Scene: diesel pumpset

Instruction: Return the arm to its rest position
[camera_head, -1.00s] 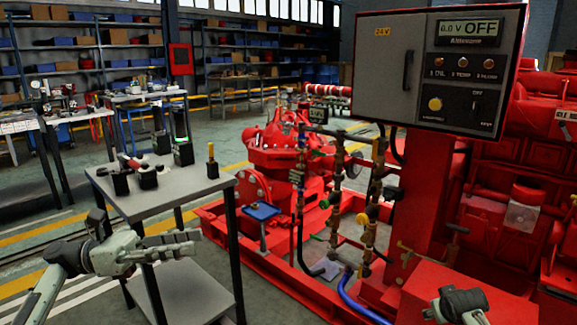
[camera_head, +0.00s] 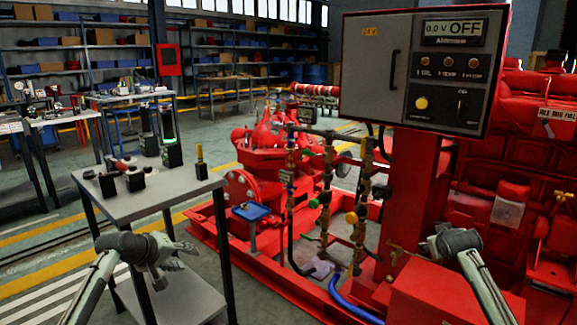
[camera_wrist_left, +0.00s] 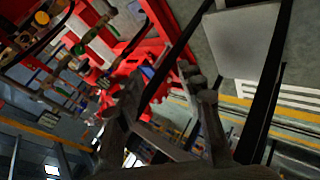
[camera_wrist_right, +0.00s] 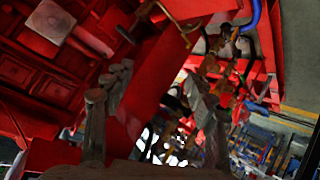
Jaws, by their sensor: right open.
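My left gripper (camera_head: 188,258) comes in from the left, in front of the grey table (camera_head: 208,190) and above its lower shelf. In the left wrist view its two fingers (camera_wrist_left: 168,100) stand apart with nothing between them. My right arm (camera_head: 455,245) reaches up from the lower right, in front of the red pumpset's base. Its fingers are hard to make out in the head view. In the right wrist view my right gripper (camera_wrist_right: 155,105) has its fingers spread and holds nothing.
A grey control panel (camera_head: 410,75) with an OFF display stands on a red post (camera_head: 412,190). Brass valves and pipes (camera_head: 325,200) are left of it. Small black holders and tools (camera_head: 135,182) sit on the table. Floor shows between table and red frame.

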